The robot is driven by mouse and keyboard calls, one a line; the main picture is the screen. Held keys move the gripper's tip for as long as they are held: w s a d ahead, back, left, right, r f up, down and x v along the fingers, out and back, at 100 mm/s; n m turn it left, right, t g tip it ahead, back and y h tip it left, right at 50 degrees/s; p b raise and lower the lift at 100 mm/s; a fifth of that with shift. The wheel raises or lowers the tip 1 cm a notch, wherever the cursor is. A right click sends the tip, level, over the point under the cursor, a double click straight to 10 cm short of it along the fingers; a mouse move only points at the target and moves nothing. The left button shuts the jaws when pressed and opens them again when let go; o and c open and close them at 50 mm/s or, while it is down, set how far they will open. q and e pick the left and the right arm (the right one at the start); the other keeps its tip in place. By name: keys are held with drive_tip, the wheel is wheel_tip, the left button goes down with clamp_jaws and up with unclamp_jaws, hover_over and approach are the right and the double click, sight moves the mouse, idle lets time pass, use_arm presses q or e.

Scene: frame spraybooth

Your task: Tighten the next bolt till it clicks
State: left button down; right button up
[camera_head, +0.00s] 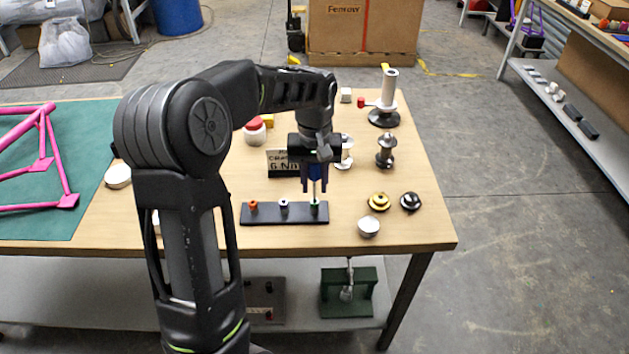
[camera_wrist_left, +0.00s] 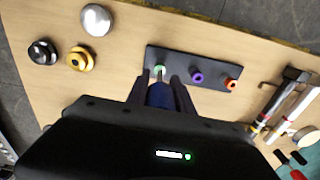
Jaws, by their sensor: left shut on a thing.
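A dark bolt plate (camera_head: 268,217) lies near the front of the wooden table. It carries an orange bolt (camera_head: 253,206), a purple bolt (camera_wrist_left: 197,76) in the middle and a green bolt (camera_head: 315,204) at the right end. My left gripper (camera_head: 314,188) points down above the green end, shut on a blue-handled driver (camera_head: 315,171). The driver stands about upright, its thin shaft reaching down to the green bolt. In the left wrist view the blue handle (camera_wrist_left: 160,96) shows between the fingers, with the green bolt (camera_wrist_left: 158,70) just beyond. Whether the tip is seated is too small to tell. My right gripper is out of view.
A dark lettered sign (camera_head: 283,162) stands behind the plate. To the right are a silver knob (camera_head: 368,227), a gold part (camera_head: 378,201) and a black part (camera_head: 411,201). A pink frame (camera_head: 45,160) lies on a green mat at left. The front right corner is clear.

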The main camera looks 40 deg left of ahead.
sight(314, 171)
use_arm(q)
drive_tip(key=shift+f+b, duration=0.5)
drive_tip(key=shift+f, duration=0.3)
drive_tip(key=c, duration=1.6)
unclamp_jaws()
drive_tip(key=shift+f, duration=0.1)
clamp_jaws()
drive_tip(key=shift+m, duration=0.5)
drive_tip(key=shift+r, duration=0.2)
drive_tip(key=shift+r+p, duration=1.95)
drive_tip(key=shift+r, duration=0.45)
